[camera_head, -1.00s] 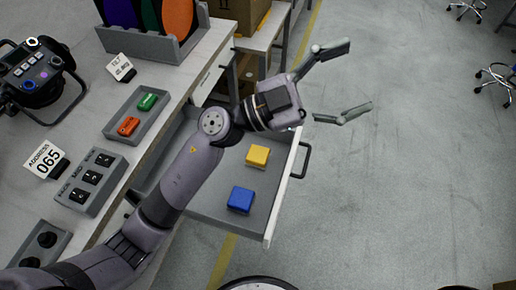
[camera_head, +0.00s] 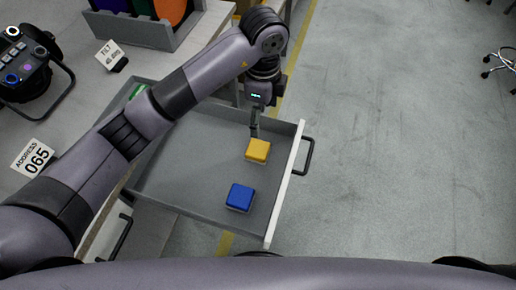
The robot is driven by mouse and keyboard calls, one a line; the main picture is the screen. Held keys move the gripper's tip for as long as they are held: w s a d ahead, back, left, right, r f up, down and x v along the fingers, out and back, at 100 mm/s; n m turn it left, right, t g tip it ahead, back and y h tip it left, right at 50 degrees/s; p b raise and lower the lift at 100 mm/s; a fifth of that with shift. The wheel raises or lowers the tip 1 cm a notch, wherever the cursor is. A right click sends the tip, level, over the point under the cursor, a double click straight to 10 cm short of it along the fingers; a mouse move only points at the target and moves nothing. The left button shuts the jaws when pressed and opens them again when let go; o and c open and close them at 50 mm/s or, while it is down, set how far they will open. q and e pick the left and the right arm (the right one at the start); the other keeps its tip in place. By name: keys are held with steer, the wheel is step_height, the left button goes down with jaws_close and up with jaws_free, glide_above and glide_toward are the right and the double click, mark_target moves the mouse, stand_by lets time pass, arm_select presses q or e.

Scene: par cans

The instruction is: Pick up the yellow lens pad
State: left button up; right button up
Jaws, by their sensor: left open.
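The yellow lens pad (camera_head: 258,150) lies in the open grey drawer (camera_head: 188,183), towards its far right part. A blue pad (camera_head: 240,197) lies nearer to me in the same drawer. My left gripper (camera_head: 254,133) points down just behind the yellow pad, its fingers close to the pad's far left edge. It is open and holds nothing. I cannot tell whether a finger touches the pad. I see the fingers nearly edge-on, and one hides most of the other. My right gripper is not in view.
The drawer's white front (camera_head: 285,185) with its dark handle (camera_head: 307,155) stands to the right. On the bench are a black lamp (camera_head: 28,68), a 065 address card (camera_head: 33,158), a tilt card (camera_head: 110,55) and a rack of coloured discs (camera_head: 150,25). My arm crosses over the bench.

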arm_select(q)
glide_above(258, 148)
steer(key=f, duration=0.9)
steer(key=shift+s+d+f+p, duration=0.1)
steer(key=shift+d+f+p, duration=0.2)
steer(key=shift+d+f, duration=0.1)
steer(key=f, duration=0.2)
steer(key=a+f, duration=0.1)
steer(key=f, duration=0.1)
steer(key=shift+f+p, duration=0.1)
steer(key=shift+p, duration=0.2)
steer(key=shift+f, duration=0.5)
steer(key=shift+d, duration=0.1)
steer(key=shift+c, duration=0.6)
steer(key=c, duration=1.1)
steer(key=shift+r, duration=0.1)
